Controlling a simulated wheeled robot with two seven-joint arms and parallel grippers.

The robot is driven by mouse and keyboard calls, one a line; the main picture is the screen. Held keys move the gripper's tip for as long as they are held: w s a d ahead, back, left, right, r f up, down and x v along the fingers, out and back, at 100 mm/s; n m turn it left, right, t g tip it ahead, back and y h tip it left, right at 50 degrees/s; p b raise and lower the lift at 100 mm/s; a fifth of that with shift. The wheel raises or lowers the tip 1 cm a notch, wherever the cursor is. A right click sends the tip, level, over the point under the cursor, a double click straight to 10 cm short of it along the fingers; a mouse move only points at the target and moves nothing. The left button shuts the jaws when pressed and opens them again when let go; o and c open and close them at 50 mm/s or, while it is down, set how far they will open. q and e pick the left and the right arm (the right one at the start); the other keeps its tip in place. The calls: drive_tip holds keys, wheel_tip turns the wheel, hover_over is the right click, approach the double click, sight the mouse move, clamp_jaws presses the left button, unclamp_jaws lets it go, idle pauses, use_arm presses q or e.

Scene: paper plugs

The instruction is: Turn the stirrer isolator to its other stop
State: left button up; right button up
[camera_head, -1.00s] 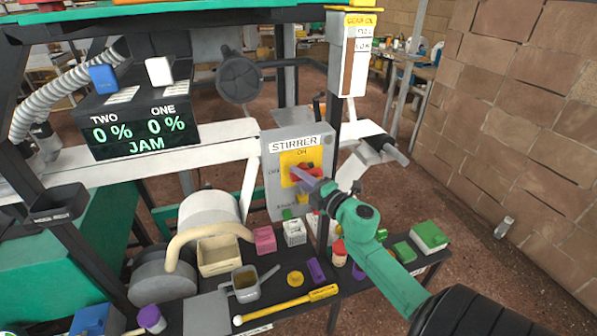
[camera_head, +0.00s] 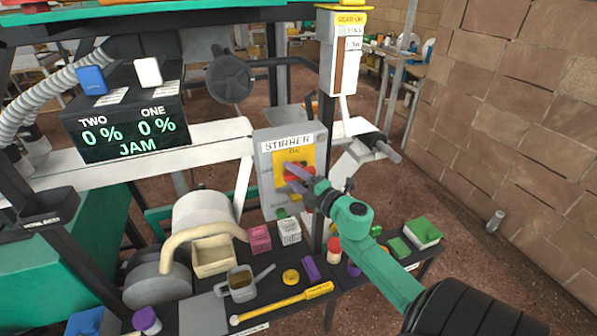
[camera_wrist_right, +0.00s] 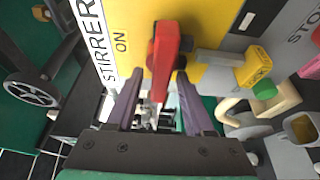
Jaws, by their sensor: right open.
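The stirrer isolator is a grey box (camera_head: 264,160) with a "STIRRER" label and a yellow plate (camera_head: 279,158) marked "ON" at the top. Its red handle (camera_head: 311,171) is partly hidden by my right gripper in the head view. In the right wrist view the red handle (camera_wrist_right: 168,52) reaches down between the purple fingertips. My right gripper (camera_head: 291,179) is open, with one finger on each side of the handle. It also shows in the right wrist view (camera_wrist_right: 160,84), with gaps beside the handle, so contact cannot be told. My left gripper is not in view.
Below the box, a dark bench holds a pink block (camera_head: 259,238), a grey jug (camera_head: 241,283) and a yellow-handled stick (camera_head: 285,302). A dark post (camera_head: 327,120) stands right of the box.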

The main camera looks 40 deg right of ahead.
drive_tip(key=s+b, duration=0.2)
drive_tip(key=s, duration=1.2)
drive_tip(key=shift+s+d+b, duration=0.25)
drive_tip(key=shift+d+b, duration=0.05)
drive_tip(key=shift+d, duration=0.15)
